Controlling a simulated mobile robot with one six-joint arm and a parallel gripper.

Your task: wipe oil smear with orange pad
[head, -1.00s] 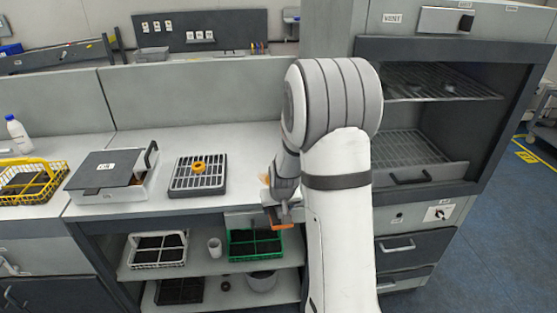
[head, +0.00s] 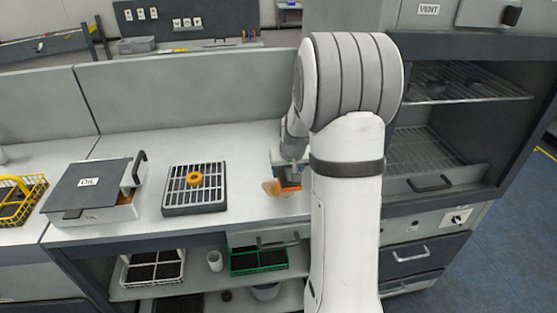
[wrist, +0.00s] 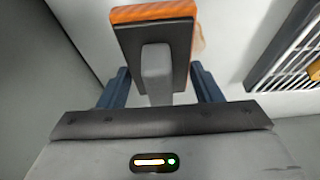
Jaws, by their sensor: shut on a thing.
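The orange pad (wrist: 150,13) has a dark backing and a grey handle in the wrist view. My gripper (wrist: 157,88) is shut on that handle, with a blue finger on each side. In the head view my gripper (head: 289,172) is over the right part of the worktop, and the pad (head: 291,189) shows as an orange strip below it. A tan-orange smear (head: 268,187) lies on the worktop just left of the pad. Part of it shows beside the pad in the wrist view (wrist: 198,42). I cannot tell whether the pad touches the worktop.
A dark rack (head: 194,209) with an orange ring (head: 194,180) stands left of the smear. A box labelled OIL (head: 93,189) and a yellow basket (head: 20,205) are further left. A vent cabinet with wire shelves (head: 435,152) stands right of my arm. A low wall (head: 190,92) runs behind.

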